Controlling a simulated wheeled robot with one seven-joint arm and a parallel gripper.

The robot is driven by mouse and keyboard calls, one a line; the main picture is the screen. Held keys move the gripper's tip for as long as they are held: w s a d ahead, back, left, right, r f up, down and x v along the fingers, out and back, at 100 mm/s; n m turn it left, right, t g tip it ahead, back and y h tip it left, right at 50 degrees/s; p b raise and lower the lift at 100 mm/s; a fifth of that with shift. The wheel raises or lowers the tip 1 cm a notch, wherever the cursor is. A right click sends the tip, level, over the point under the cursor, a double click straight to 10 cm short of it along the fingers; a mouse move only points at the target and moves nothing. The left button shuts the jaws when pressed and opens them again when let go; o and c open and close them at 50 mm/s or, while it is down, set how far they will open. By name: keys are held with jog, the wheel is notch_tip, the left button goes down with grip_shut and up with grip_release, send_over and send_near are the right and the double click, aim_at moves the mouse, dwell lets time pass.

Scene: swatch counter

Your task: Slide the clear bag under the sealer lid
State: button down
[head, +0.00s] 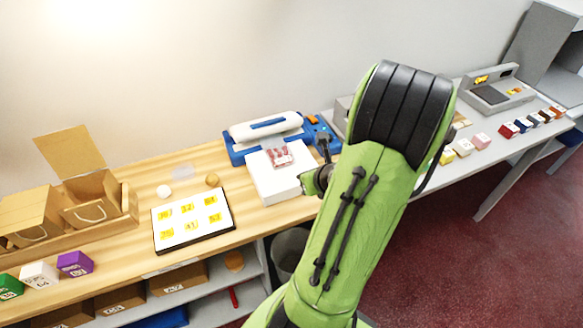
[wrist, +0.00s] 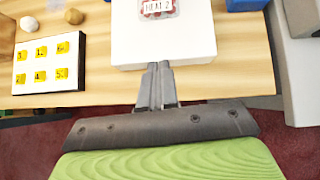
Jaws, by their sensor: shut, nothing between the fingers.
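The clear bag (head: 279,157) with red contents lies on a white block (head: 270,187) in front of the sealer. Its lower part and a printed label show at the top edge of the wrist view (wrist: 158,8). The sealer has a blue base (head: 237,154) and a rounded white lid (head: 265,125) at the back of the counter. I cannot tell how wide the gap under the lid is. My gripper (wrist: 158,68) is shut and empty, its tips at the front edge of the white block, apart from the bag. In the head view my arm hides part of the gripper.
A board with yellow number tiles (head: 193,220) lies left of the block, with a white ball (head: 164,191) and a tan ball (head: 212,180) behind it. A faint translucent sheet (head: 183,172) lies near them. Cardboard boxes (head: 95,200) stand at left. A grey counter (head: 480,158) is at right.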

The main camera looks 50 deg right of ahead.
aim_at(285, 167)
jog(key=b+x, duration=0.1)
jog(key=x, duration=0.8)
jog(key=shift+w+f+b, duration=0.1)
jog(key=shift+f+b, duration=0.15)
jog(key=shift+b, duration=0.1)
jog(key=w, duration=0.1)
jog(key=w+d, duration=0.1)
jog(key=shift+w+d+r, duration=0.2)
jog(key=shift+w+r, duration=0.05)
jog(key=shift+w, duration=0.05)
jog(key=shift+w+d, duration=0.25)
jog(key=shift+w, duration=0.15)
jog(key=shift+p, duration=0.3)
